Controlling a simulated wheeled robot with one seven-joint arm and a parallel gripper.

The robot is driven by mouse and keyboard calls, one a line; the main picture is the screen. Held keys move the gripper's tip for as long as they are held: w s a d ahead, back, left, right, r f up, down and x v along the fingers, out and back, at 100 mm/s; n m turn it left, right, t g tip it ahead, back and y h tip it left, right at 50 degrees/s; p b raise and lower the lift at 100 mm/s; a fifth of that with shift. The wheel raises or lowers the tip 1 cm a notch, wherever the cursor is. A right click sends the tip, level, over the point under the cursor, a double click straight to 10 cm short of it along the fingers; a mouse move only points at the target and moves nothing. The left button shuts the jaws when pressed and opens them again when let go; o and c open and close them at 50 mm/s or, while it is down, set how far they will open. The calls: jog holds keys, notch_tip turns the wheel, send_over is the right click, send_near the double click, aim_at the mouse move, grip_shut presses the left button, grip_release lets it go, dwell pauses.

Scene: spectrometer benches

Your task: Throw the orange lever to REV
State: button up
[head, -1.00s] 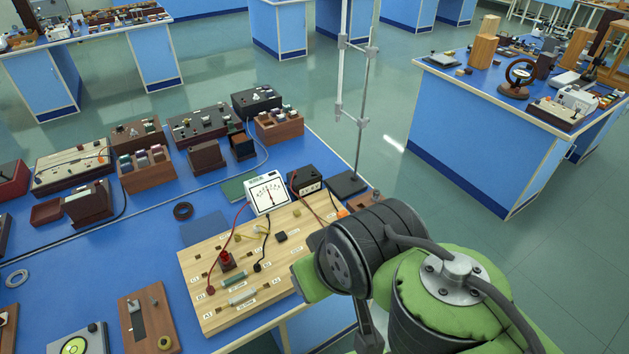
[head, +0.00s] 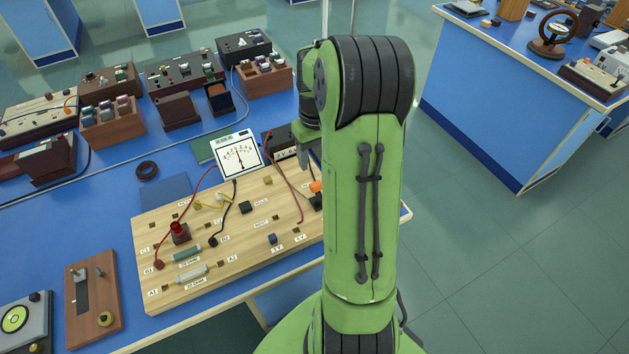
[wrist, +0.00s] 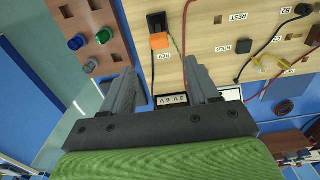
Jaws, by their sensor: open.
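The orange lever (wrist: 160,41) shows in the wrist view on the wooden board, at one end of its black housing (wrist: 157,20). In the head view the orange lever (head: 316,186) is at the board's right side, partly hidden by my arm. My gripper (wrist: 162,72) is open and empty, its two fingers pointing toward the board. The lever lies just beyond the fingertips, between their lines, with no contact visible. A small label that seems to read REV (wrist: 190,59) is beside the lever. In the head view my gripper (head: 306,160) is partly hidden.
The wooden board (head: 225,275) carries several wires, plugs and small blocks. A white-faced meter (head: 239,157) and a dark supply box (head: 278,143) stand behind it. In the wrist view a brown block with blue (wrist: 78,43) and green knobs (wrist: 104,35) is at left.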

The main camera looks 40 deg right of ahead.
aim_at(315, 183)
notch_tip(315, 183, down, 10)
jog(key=shift+d+r+b, duration=0.1)
jog(key=shift+b, duration=0.7)
jog(key=c, duration=1.1)
jog(key=shift+o, duration=0.2)
jog(key=shift+w+r+g+p, duration=0.15)
jog(key=shift+w+g+p, duration=0.2)
jog(key=shift+p, duration=0.7)
jog(key=shift+w+d+f+g+y+p, duration=0.15)
jog(key=shift+w+f+g+y+p, duration=0.15)
jog(key=shift+g+p, duration=0.35)
jog(key=o, duration=1.1)
jog(key=shift+c, duration=0.2)
